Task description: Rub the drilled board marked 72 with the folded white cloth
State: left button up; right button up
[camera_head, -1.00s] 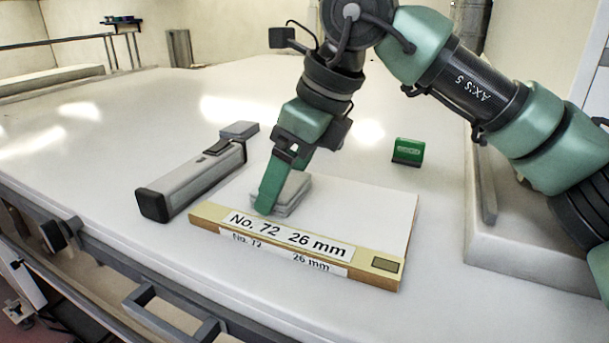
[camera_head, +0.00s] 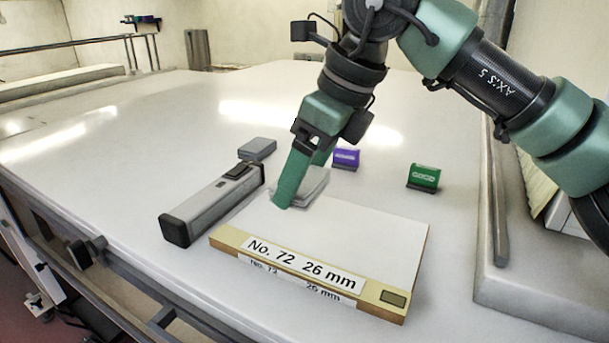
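The board marked "No. 72 26 mm" (camera_head: 390,232) lies flat on the white table, its label strip facing me. Its top is plain white, and I can see no drilled holes. The folded white cloth (camera_head: 315,184), a small greyish stack, is at the board's back left part. My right gripper (camera_head: 300,188) comes down from above with its green fingers on either side of the cloth and appears shut on it. The near finger hides part of the cloth. I cannot tell how firmly the cloth touches the board. My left gripper is not in view.
A grey-and-black box-shaped device (camera_head: 213,204) lies left of the board, with a small grey block (camera_head: 257,148) behind it. A purple stamp (camera_head: 346,159) and a green stamp (camera_head: 423,177) stand behind the board. A raised ledge (camera_head: 540,290) bounds the right. The table's back left is clear.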

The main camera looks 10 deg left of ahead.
jog(key=shift+w, duration=0.2)
notch_tip(320, 180, up, 3)
jog(key=shift+s+r+p, duration=0.1)
jog(key=shift+p, duration=1.1)
